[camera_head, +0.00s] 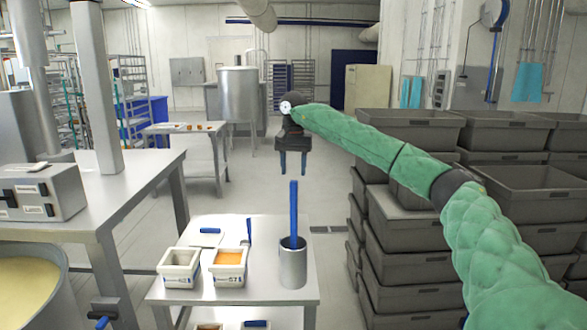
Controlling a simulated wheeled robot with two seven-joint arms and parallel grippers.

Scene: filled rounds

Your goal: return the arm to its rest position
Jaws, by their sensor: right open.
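My right arm, in a green quilted sleeve, reaches in from the right edge of the head view. My right gripper (293,162) hangs from its end with two blue fingers pointing down, apart and empty. It is in the air above the small metal table (200,292). Below it a blue handle (294,212) stands upright in a metal cup (293,266), apart from the fingers. My left gripper is not in view.
The small table holds a white tub (180,283) and a tub with orange contents (228,258). Stacked grey crates (415,240) stand on the right, close to my arm. A larger metal table (125,185) stands on the left. Open floor lies behind.

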